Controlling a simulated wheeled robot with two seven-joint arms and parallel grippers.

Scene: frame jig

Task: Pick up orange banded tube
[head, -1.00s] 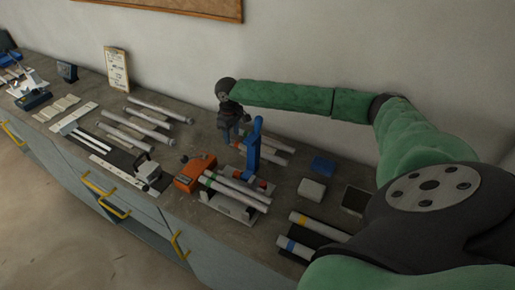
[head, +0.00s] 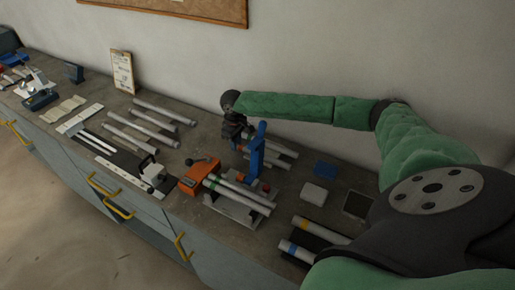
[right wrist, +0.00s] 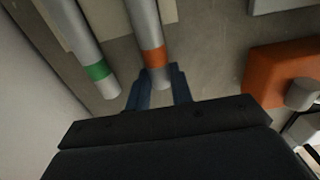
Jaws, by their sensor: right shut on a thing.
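The orange banded tube (right wrist: 153,50) is a light grey tube with an orange band close to its end. In the right wrist view my right gripper (right wrist: 157,82) has its two dark blue fingers on either side of the tube's end, just past the band, and is shut on it. In the head view my right gripper (head: 238,142) is low over the bench behind the blue post. It partly hides the tube's orange-banded end (head: 240,148). A green banded tube (right wrist: 91,60) lies beside it, apart from the fingers. My left gripper is not in view.
A blue upright post (head: 257,150) stands close in front of my right gripper. An orange box (head: 199,178) and a rack with several tubes (head: 240,190) are nearer. The wall is behind.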

